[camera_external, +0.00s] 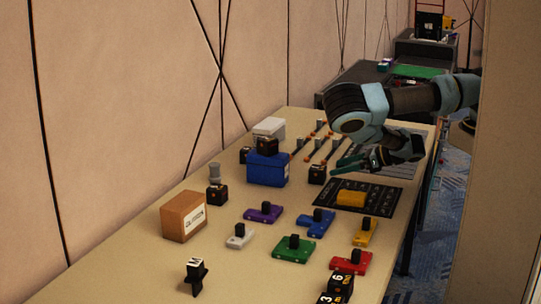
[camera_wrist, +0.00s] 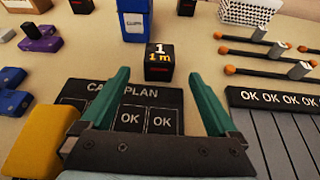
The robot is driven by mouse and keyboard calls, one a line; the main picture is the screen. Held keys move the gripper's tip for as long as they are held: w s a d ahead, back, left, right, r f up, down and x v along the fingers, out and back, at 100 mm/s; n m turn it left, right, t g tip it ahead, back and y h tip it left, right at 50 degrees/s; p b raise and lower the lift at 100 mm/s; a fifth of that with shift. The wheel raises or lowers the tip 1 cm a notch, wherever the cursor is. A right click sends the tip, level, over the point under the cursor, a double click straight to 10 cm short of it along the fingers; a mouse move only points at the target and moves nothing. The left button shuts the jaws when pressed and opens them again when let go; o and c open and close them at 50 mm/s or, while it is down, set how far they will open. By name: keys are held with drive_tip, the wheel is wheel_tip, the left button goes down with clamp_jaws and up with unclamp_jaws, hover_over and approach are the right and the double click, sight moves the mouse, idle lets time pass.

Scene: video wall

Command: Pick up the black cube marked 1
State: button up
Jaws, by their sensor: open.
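The black cube marked 1 (camera_wrist: 158,62) sits upright on the table in the wrist view, with "1" on top and "1 m" on the side facing me. It stands just beyond the far edge of the black plan board. In the external view a black cube (camera_external: 317,174) stands just left of my gripper's teal fingers and looks to be the same one. My gripper (camera_wrist: 155,78) is open and empty. Its two fingers point toward the cube, one to each side, with the cube ahead of the tips. The external view shows my gripper (camera_external: 341,168) low above the board.
A blue box (camera_external: 268,170) with a black cube on it stands left of the cube. A yellow block (camera_external: 351,198) lies on the plan board (camera_external: 382,193). Orange-tipped rods (camera_wrist: 255,55) lie right of the cube. Coloured pieces and a cardboard box (camera_external: 182,217) are nearer the camera.

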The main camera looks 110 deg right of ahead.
sight(325, 170)
drive_tip(key=shift+f+b+x, duration=0.25)
drive_tip(key=shift+b+x, duration=1.2)
drive_tip(key=shift+b, duration=0.55)
drive_tip(key=b+x, duration=0.2)
drive_tip(key=b, duration=0.2)
drive_tip(key=shift+w+d, duration=0.15)
drive_tip(key=shift+w+d+r, duration=0.1)
drive_tip(key=shift+r, duration=0.05)
drive_tip(key=x, duration=0.5)
drive_tip(key=shift+w+r+p, duration=0.1)
drive_tip(key=shift+p, duration=0.3)
drive_tip(key=c, duration=1.5)
